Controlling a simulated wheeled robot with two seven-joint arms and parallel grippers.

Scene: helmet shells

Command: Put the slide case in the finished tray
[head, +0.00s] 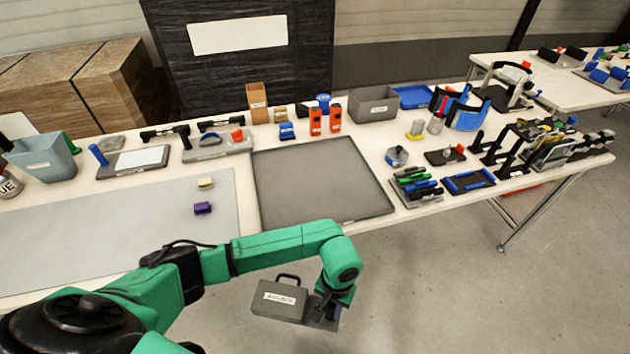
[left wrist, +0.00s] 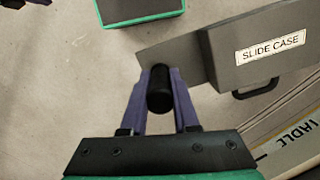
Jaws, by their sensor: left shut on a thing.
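The slide case (head: 279,301) is a grey box with a black carry handle and a white label. My left gripper (head: 326,312) holds it in the air in front of the table's near edge. In the left wrist view the slide case (left wrist: 268,68) has a flat grey tab with a black knob, and the fingers of my left gripper (left wrist: 160,95) are shut around that knob. A large flat grey tray (head: 320,182) with a low rim lies empty on the table; I read no label on it, so I cannot tell if it is the finished tray. My right gripper is out of view.
Grey bins, orange boxes and tools line the table's back.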

